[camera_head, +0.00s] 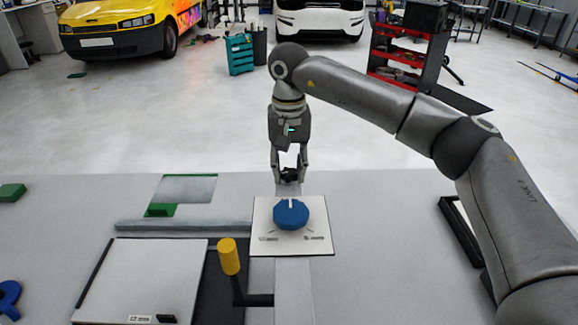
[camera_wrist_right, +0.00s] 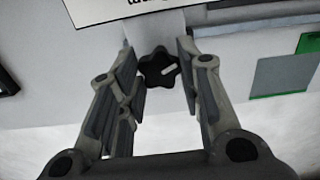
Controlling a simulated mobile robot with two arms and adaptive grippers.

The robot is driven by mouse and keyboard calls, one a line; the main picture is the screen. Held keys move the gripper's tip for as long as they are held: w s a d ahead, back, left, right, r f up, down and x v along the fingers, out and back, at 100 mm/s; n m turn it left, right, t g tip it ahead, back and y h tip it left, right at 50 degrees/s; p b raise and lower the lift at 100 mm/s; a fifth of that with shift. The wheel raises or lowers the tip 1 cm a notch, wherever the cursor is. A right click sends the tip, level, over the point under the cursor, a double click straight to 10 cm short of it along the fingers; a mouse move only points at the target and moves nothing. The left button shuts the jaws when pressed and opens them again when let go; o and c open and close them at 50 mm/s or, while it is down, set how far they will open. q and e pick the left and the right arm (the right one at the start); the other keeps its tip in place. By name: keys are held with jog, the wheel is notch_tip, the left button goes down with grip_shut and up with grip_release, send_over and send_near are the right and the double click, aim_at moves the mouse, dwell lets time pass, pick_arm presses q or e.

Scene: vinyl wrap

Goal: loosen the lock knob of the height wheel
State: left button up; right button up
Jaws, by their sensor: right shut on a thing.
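The black star-shaped lock knob (camera_wrist_right: 158,68) with a pale mark sits between the two fingers of my right gripper (camera_wrist_right: 157,48) in the right wrist view. A round blue dial (camera_head: 291,214) with a white pointer line sits on the white panel (camera_head: 262,240), just in front of the gripper. Its pointer faces away, toward the gripper. My left gripper is not in view.
A crank with a yellow handle (camera_head: 229,257) stands up left of the panel. A pale flat plate (camera_head: 150,275) lies at front left. A green-edged grey sheet (camera_head: 188,188) lies farther back. A black frame (camera_head: 460,230) is near my right arm.

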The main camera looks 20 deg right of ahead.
aim_at(289, 172)
jog(key=shift+n, duration=0.6)
jog(key=o, duration=1.1)
jog(key=shift+c, duration=0.2)
jog(key=shift+r, duration=0.1)
notch_tip(289, 172, up, 12)
jog(key=shift+f, duration=0.2)
